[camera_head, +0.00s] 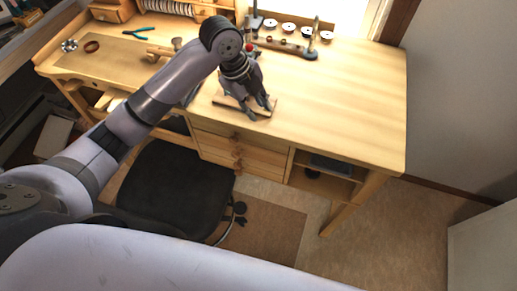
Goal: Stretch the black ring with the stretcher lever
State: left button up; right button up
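My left gripper (259,106) points down at the front edge of the workbench, just above a small wooden board (235,103). Its dark fingers look parted, and I see nothing held between them. A dark upright post (248,28) stands behind my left wrist, with a red knob (249,50) near it; this may be the stretcher and its lever, but my arm hides part of it. I cannot make out a black ring for sure; a dark reddish-brown ring-like piece (92,46) lies at the bench's left end. My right gripper is not in view.
The wooden workbench (350,95) is clear on its right side. A rack with several white discs (288,27) stands at the back. Teal-handled pliers (144,33) lie at the back left. A black stool (175,190) stands in front of the drawers (238,155).

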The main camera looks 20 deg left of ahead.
pick_arm(q)
jog(key=s+d+f+n+t, duration=0.1)
jog(key=s+d+f+n, duration=0.2)
jog(key=s+f+n, duration=0.3)
jog(key=shift+s+f+n, duration=0.3)
jog(key=shift+s+f, duration=0.45)
jog(key=shift+s, duration=0.25)
